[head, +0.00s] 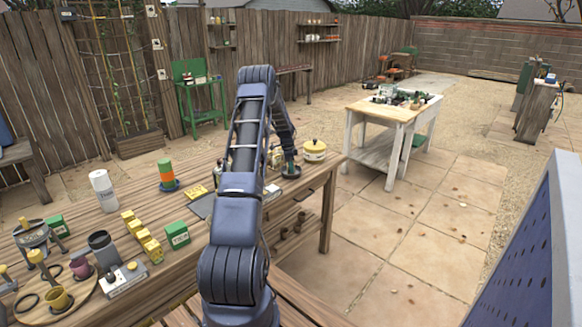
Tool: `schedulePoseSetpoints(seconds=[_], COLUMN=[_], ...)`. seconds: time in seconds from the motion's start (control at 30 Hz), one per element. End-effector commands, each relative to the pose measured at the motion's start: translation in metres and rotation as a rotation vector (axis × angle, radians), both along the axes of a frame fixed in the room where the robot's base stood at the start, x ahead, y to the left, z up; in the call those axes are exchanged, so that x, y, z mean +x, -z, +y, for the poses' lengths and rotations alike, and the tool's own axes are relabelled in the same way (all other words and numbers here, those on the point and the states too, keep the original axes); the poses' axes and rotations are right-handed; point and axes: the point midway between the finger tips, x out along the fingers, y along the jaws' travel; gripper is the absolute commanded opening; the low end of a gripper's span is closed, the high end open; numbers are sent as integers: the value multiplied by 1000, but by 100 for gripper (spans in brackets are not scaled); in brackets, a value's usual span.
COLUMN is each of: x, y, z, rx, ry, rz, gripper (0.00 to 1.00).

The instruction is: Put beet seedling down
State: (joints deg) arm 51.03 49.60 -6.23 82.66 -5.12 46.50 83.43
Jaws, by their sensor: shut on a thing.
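My gripper (290,164) is at the far end of my arm, low over the right end of the wooden workbench (100,185). It is small in the head view and points down. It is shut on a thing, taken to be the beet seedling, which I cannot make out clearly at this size. I cannot tell whether the held thing touches the bench top. A cream pot with a yellow lid (315,150) stands just right of my gripper. A few small jars (275,155) stand close on its left, partly hidden by my arm.
A dark flat tray (201,206) and a yellow packet (195,191) lie left of my arm. An orange-and-green stack (166,175), a white bottle (103,190), yellow blocks (142,238) and a green box (177,236) stand further left. A white-legged table (365,106) stands beyond open paving.

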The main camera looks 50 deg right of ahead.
Motion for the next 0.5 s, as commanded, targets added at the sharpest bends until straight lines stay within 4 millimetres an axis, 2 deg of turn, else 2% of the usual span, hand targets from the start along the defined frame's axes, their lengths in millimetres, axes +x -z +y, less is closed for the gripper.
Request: schedulePoseSetpoints(seconds=[0.03,0.13,0.17,0.5], x=[0,0,0,0], y=[0,0,0,0], z=[0,0,0,0], rx=[0,0,0,0], ry=[0,0,0,0], rz=[0,0,0,0], gripper=[40,59,63,63])
